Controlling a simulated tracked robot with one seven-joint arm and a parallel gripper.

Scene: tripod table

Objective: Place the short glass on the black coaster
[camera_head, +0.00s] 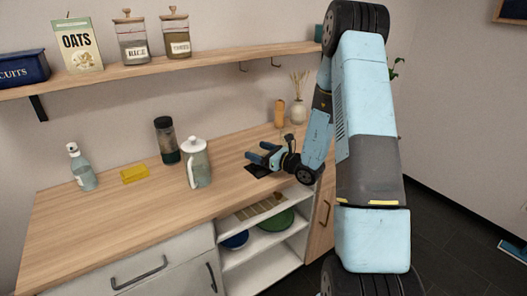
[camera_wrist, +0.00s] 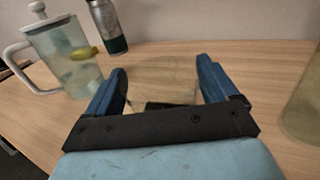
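The short glass (camera_wrist: 160,75) is see-through and stands between the two blue fingers of my gripper (camera_wrist: 162,82) in the wrist view. Little or no gap shows beside it, and I cannot tell whether the fingers press on it. A dark patch, apparently the black coaster (camera_wrist: 158,106), shows at the glass's base. In the head view, my gripper (camera_head: 262,154) is low over the counter, just behind the black coaster (camera_head: 257,171). The glass is not clearly made out there. Whether it rests on the coaster or is held above it is unclear.
A lidded pitcher (camera_head: 197,165) stands left of my gripper, with a dark bottle (camera_head: 166,140) behind it. A yellow sponge (camera_head: 134,174) and spray bottle (camera_head: 82,168) are farther left. A see-through object (camera_wrist: 305,110) stands at the wrist view's right edge. The front-left counter is clear.

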